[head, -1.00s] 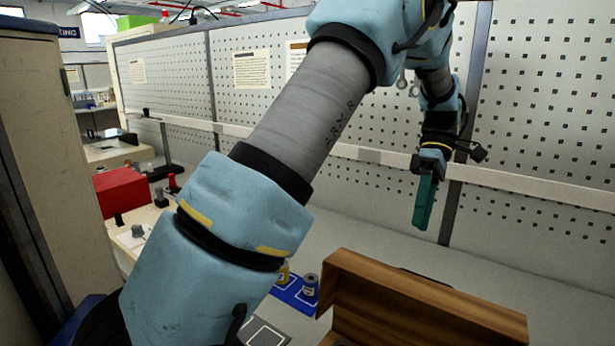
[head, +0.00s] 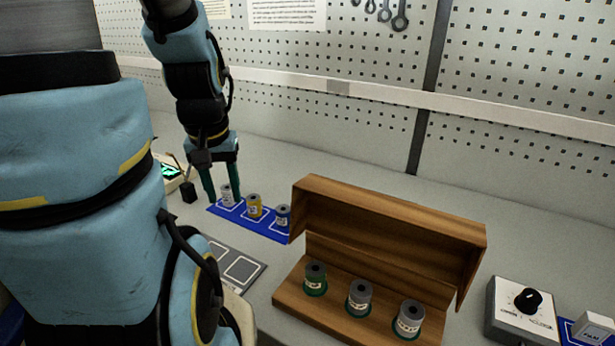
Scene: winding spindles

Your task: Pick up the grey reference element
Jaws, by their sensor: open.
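A light grey spool-like element (head: 226,197) with a label stands at the left end of a blue mat (head: 266,230) in the head view. My gripper (head: 223,186) is open and points down over it. One teal finger is to the left of the element and one is to the right, and contact cannot be told. A yellow element (head: 254,207) and a blue element (head: 282,216) stand on the same mat. A mid-grey element (head: 360,296) and a lighter grey one (head: 408,318) stand in the wooden stand, beside a green one (head: 315,279).
The wooden stand (head: 390,212) has an overhanging top and is right of the blue mat. A grey mat with outlined squares (head: 240,268) lies in front. A dial box (head: 523,311) stands at right. The pegboard wall (head: 330,60) is behind.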

